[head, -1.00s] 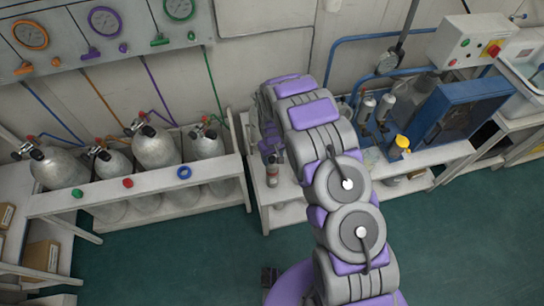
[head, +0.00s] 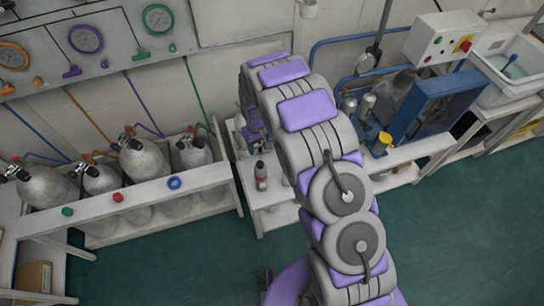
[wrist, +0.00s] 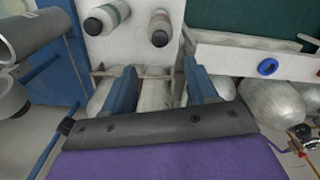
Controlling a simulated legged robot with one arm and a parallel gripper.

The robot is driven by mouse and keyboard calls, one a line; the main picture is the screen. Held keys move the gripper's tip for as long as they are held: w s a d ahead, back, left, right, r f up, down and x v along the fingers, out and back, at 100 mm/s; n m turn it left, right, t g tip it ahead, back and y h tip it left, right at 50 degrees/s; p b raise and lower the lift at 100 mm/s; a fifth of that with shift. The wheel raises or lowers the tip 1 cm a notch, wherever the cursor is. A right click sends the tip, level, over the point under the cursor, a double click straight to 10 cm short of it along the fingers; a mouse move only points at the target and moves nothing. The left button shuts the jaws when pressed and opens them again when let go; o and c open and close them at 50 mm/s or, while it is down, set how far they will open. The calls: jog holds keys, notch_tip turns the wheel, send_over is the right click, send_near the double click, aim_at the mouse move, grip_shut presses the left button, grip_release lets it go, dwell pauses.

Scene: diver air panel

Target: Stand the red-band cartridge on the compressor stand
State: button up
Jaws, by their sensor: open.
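A small grey cartridge with a dark top and what looks like a reddish band (head: 261,176) stands on the white bench, left of my arm in the head view. In the wrist view a cartridge with a dark reddish band (wrist: 160,26) stands at the top, with a second cartridge with a greenish band (wrist: 107,16) to its left. In the head view my arm hides the gripper. I cannot clearly pick out the compressor stand; blue equipment (head: 435,105) stands right of my arm.
Several grey air cylinders (head: 145,160) stand in a white rack at left, with a blue ring (head: 174,183) on its rail. A yellow-topped item (head: 383,143) and grey cylinders (head: 366,106) stand by the blue equipment. A control box (head: 440,38) is behind. Green floor (head: 160,262) is clear in front.

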jog(key=s+d+r+m, duration=0.2)
jog(key=s+d+r, duration=0.45)
jog(key=r, duration=0.45)
jog(key=s+d+r+m, duration=0.1)
jog(key=s+d+r, duration=0.4)
jog(key=s+r, duration=0.4)
jog(key=s+d+r+m, duration=0.1)
jog(key=s+r, duration=0.2)
jog(key=s, duration=0.5)
jog(key=s+d+r+m+g, duration=0.1)
jog(key=s+d+r, duration=0.1)
jog(key=s, duration=0.6)
jog(key=s+d+r+m, duration=0.1)
jog(key=s+d+r, duration=0.1)
jog(key=s, duration=0.6)
jog(key=shift+s+r+g, duration=0.2)
jog(key=shift+r+g, duration=0.2)
jog(key=shift+r, duration=0.5)
